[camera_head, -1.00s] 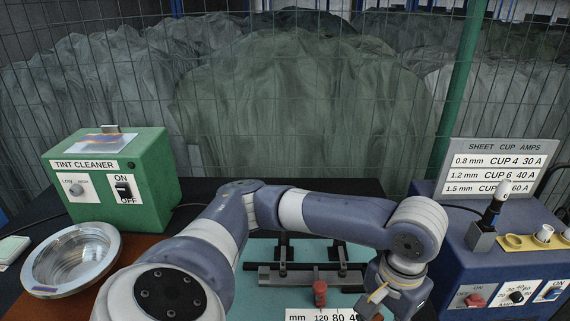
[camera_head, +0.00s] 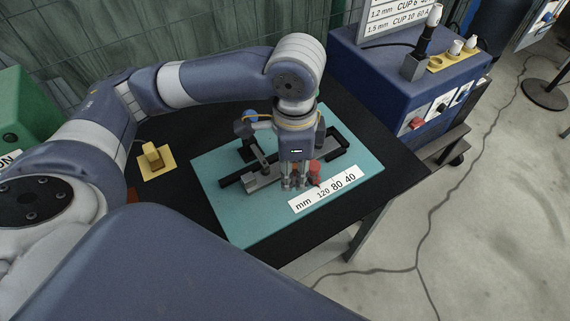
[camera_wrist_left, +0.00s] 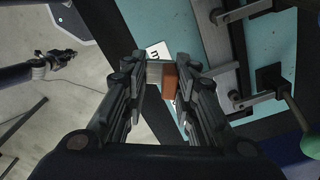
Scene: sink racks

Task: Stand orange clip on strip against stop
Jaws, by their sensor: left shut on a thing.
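A white scale strip (camera_head: 303,202) marked mm, 120, 80, 40 lies in front. A grey metal bar (camera_head: 264,180) runs behind. Which part is the stop is unclear. My right gripper is not in view.
The teal board (camera_head: 245,220) lies on a black table (camera_head: 385,160). A yellow pad (camera_head: 146,173) with a tan block is to the left. A blue control box (camera_head: 385,75) stands at the back right. The board's front left area is clear.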

